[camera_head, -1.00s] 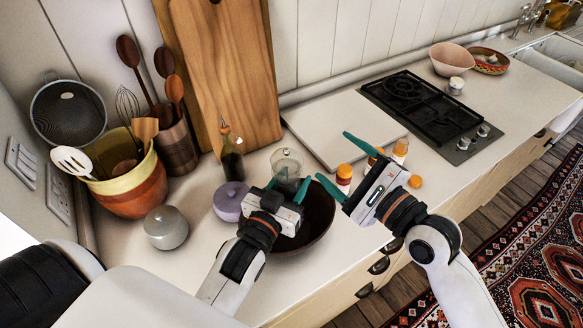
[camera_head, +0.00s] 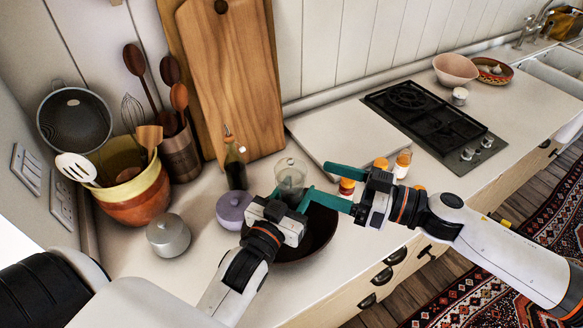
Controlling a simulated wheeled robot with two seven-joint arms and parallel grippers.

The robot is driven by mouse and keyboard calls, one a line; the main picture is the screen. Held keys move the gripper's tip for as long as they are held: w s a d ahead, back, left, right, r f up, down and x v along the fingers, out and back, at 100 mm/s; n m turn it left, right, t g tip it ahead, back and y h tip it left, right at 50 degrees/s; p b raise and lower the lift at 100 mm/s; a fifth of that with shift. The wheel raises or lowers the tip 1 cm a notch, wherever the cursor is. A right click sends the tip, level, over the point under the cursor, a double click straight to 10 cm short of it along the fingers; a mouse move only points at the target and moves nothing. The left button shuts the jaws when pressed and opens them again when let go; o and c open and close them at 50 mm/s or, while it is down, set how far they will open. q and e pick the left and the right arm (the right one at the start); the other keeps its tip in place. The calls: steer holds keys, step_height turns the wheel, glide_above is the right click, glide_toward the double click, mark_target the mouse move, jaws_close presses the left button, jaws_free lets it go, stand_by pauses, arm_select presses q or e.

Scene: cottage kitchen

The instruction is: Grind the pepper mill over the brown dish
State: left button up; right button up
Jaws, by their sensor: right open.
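The brown dish (camera_head: 318,232) is a dark round bowl on the counter, partly hidden by my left gripper. The pepper mill, which I take to be the clear, grey-green upright piece (camera_head: 291,174), stands up between the fingers of my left gripper (camera_head: 290,198), at the dish's back left edge in this view. The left fingers sit on either side of its lower part, which is mostly hidden. My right gripper (camera_head: 318,180) is open and empty. Its green fingers point left, with their tips just right of the mill.
A purple lidded pot (camera_head: 234,210) and an oil bottle (camera_head: 235,168) stand left of the mill. Small orange-topped jars (camera_head: 402,165) stand behind the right gripper. A white board (camera_head: 345,130) lies behind, and a black hob (camera_head: 425,120) is further right.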

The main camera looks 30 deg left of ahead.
mark_target(291, 170)
steer(key=a, duration=0.8)
steer(key=shift+s, duration=0.35)
steer(key=shift+c, duration=0.3)
steer(key=c, duration=0.9)
